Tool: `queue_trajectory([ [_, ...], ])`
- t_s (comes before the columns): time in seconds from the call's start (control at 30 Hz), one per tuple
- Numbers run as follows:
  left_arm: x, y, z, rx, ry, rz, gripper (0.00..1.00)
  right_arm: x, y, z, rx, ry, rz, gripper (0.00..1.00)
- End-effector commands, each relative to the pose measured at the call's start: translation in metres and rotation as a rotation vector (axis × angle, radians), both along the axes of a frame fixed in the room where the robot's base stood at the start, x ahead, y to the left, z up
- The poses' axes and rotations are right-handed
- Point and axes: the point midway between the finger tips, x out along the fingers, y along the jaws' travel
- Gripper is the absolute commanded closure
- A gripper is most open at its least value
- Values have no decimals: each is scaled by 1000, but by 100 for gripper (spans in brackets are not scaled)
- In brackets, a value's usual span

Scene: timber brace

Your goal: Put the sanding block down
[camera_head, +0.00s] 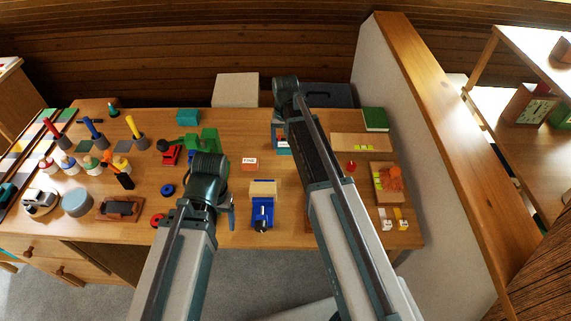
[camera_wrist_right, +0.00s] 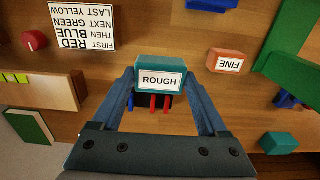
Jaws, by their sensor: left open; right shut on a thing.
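The sanding block, a teal block with a white "ROUGH" label (camera_wrist_right: 160,81), sits between the fingertips of my right gripper (camera_wrist_right: 160,88), which is shut on it. In the head view my right gripper (camera_head: 282,140) is at the back middle of the bench, partly hidden by my arm. A dark patch with red and blue parts shows just beside the block in the wrist view; I cannot tell whether the block touches the bench. My left gripper (camera_head: 230,212) is open near the front of the bench, mostly hidden behind its own wrist.
An orange "FINE" block (camera_head: 249,164) lies left of the held block. A blue vise (camera_head: 262,212) stands at the front. A red knob (camera_head: 351,167), a wooden strip (camera_head: 345,142) and a green book-like piece (camera_head: 375,119) lie to the right. A white sign (camera_wrist_right: 82,25) shows in the wrist view.

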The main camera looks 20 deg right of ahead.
Motion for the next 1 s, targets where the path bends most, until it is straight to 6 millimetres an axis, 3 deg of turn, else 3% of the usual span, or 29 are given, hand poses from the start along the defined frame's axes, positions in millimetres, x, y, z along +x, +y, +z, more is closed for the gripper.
queue_trajectory([
  [0.03,0,0,-15,0,0,0,22,0,0,-15,0,0,0,68],
  [0.23,0,0,-44,0,0,0,22,0,0,-44,0,0,-1,68],
  [0.53,0,0,-49,0,0,0,22,0,0,-49,0,0,-1,68],
  [0.83,0,0,-83,0,0,0,22,0,0,-83,0,0,-1,68],
  [1.0,0,0,-85,0,0,0,22,0,0,-85,0,0,-1,68],
])
